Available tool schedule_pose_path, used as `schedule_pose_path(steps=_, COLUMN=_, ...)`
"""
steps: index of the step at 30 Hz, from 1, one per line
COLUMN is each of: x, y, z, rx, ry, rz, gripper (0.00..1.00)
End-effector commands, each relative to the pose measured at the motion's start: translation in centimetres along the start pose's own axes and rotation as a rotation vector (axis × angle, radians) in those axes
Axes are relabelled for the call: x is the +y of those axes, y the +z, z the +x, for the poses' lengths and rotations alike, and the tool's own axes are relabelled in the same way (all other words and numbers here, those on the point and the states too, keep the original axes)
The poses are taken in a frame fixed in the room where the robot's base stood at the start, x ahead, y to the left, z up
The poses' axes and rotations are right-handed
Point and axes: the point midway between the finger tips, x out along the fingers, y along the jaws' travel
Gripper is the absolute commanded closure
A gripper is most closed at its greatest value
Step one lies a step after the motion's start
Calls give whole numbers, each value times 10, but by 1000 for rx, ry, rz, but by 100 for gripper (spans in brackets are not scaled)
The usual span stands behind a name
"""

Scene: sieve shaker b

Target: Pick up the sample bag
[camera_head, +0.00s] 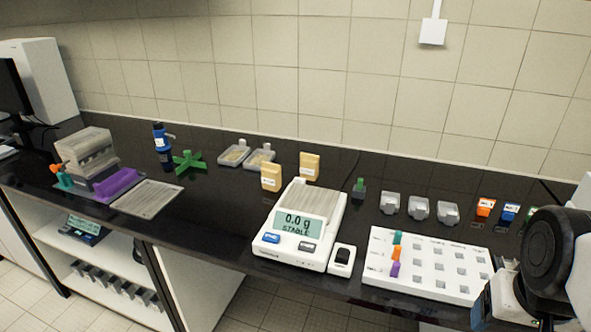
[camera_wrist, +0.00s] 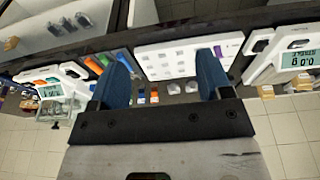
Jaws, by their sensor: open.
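Two small tan bags with white labels, which look like sample bags, stand upright behind the scale: a left one (camera_head: 271,178) and a right one (camera_head: 309,165). In the wrist view small tan shapes, likely these bags, lie at the right edge beyond the scale. My gripper (camera_wrist: 163,80) shows two blue fingers spread apart with nothing held between them. The white rack lies beyond them in that view. In the head view my arm is at the right edge, well to the right of both bags; its fingers are not clear there.
The white scale (camera_head: 294,243) reads 0.0 g in front of the bags, with a small white device (camera_head: 341,260) beside it. A white rack (camera_head: 430,268) with colored pieces is at right. Grey containers (camera_head: 419,208) stand behind it. A green cross-shaped stand (camera_head: 189,163) is left.

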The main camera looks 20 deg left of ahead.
Motion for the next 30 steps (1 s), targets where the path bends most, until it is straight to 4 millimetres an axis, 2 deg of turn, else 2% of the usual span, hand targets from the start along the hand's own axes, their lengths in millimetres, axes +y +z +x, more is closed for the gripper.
schedule_pose_path(steps=10, x=-1, y=-1, z=0, rx=-1, ry=-3, rz=3, gripper=26)
schedule_pose_path(steps=16, x=-10, y=-16, z=-1, rx=-10, ry=-36, rz=38, gripper=26)
schedule_pose_path(steps=23, x=-37, y=-55, z=0, rx=-44, ry=-130, rz=140, gripper=26)
schedule_pose_path(steps=30, x=-78, y=-110, z=3, rx=-103, ry=-251, rz=286, gripper=26)
